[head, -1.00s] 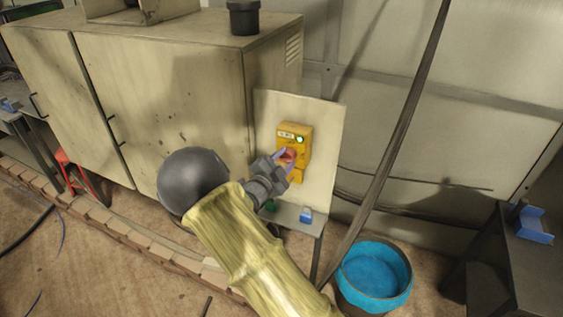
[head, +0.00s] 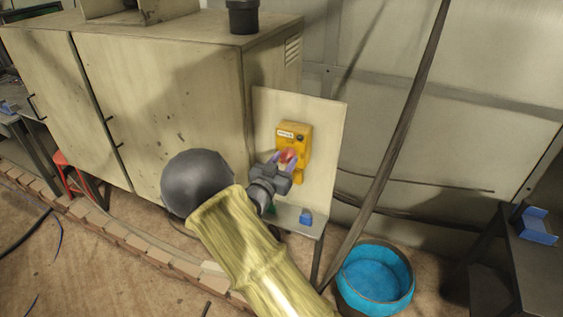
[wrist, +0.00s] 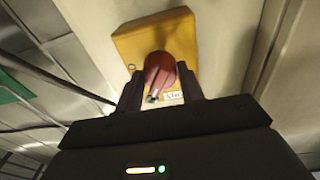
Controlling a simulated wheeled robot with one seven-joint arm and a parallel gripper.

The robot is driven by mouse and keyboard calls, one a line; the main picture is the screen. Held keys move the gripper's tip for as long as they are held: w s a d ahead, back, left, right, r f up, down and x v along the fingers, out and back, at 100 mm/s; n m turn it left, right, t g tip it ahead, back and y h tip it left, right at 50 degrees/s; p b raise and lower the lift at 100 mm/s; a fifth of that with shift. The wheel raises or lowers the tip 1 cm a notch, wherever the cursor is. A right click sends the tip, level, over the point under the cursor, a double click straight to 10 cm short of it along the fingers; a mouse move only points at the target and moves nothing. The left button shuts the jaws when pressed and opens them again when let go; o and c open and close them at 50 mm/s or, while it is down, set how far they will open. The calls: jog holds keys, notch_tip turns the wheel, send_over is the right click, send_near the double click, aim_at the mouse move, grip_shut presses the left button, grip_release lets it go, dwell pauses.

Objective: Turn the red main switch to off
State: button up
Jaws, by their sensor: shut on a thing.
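The red main switch (head: 287,155) is a red knob on a yellow box (head: 297,136), mounted on a pale upright panel. My gripper (head: 286,162) is at the knob, with its fingers on either side of it. In the wrist view the red knob (wrist: 159,70) sits between the two dark fingers (wrist: 160,88), which are shut on it. The yellow box (wrist: 140,38) fills the area behind it, with a small label near the knob. The small lamp on the box (head: 300,138) looks dark. The knob's lower part is partly hidden by my fingers.
A large beige cabinet (head: 165,105) stands left of the panel (head: 325,130). A small shelf with a blue padlock-like item (head: 306,217) is below. A blue-lined bucket (head: 375,275) stands at the lower right.

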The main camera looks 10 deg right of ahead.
jog(key=n, duration=0.5)
jog(key=n+p, duration=0.1)
jog(key=n, duration=0.1)
jog(key=shift+w+r+n+t+y, duration=0.1)
jog(key=shift+r+n+t+y, duration=0.2)
jog(key=shift+t+y, duration=0.1)
jog(key=o, duration=1)
jog(key=shift+f, duration=0.25)
jog(key=shift+s+a+f, duration=0.2)
jog(key=shift+s+a, duration=0.2)
jog(key=shift+s, duration=0.1)
jog(key=b+v, duration=0.5)
jog(key=v, duration=1.1)
